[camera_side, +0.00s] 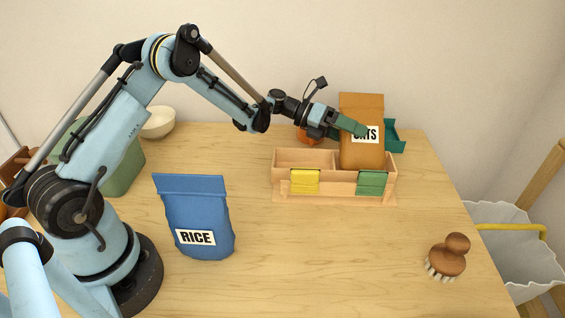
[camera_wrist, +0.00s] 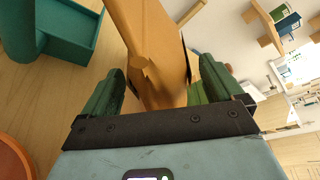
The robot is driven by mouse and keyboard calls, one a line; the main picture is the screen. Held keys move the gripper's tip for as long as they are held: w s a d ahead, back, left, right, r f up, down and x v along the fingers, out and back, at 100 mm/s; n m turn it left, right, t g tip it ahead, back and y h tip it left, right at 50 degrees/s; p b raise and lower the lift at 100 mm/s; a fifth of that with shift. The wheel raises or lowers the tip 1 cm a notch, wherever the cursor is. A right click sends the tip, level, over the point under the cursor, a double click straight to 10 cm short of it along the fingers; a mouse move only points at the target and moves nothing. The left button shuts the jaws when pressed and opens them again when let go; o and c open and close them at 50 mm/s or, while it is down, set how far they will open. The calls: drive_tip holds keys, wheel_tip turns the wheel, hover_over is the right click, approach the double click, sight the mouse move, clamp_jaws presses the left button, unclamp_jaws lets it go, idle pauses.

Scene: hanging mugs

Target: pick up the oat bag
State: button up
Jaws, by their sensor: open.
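The oat bag (camera_side: 362,105) is orange-brown and stands upright in the right compartment of a wooden box (camera_side: 283,190). Its label is partly hidden behind a green finger of my gripper (camera_side: 360,130). In the wrist view the oat bag (camera_wrist: 150,35) rises between the two green fingers of my gripper (camera_wrist: 160,82), which are spread apart. The bag looks closer to the right finger; I cannot tell whether they touch.
The wooden box carries a yellow card (camera_side: 305,181) and a green card (camera_side: 371,183). A teal tray (camera_side: 395,137) and an orange round thing (camera_side: 307,136) sit behind it. A blue rice bag (camera_side: 197,210) stands front left, a brush (camera_side: 449,255) front right. The table's middle front is clear.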

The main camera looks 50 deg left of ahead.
drive_tip(key=c, duration=1.7)
drive_tip(key=shift+o, duration=0.2)
drive_tip(key=shift+r, duration=0.1)
drive_tip(key=shift+r, duration=0.1)
drive_tip(key=shift+r, duration=0.6)
drive_tip(key=r, duration=0.3)
drive_tip(key=shift+s+d+r, duration=0.1)
drive_tip(key=shift+s+d, duration=0.2)
drive_tip(key=shift+d, duration=0.1)
drive_tip(key=s+d+r, duration=0.6)
drive_tip(key=d, duration=0.2)
drive_tip(key=m+t+y, duration=0.3)
drive_tip(key=m+y, duration=0.1)
drive_tip(key=m, duration=0.3)
hover_over(356, 144)
drive_tip(key=shift+s+a+f, duration=0.1)
drive_tip(key=shift+f, duration=5.1)
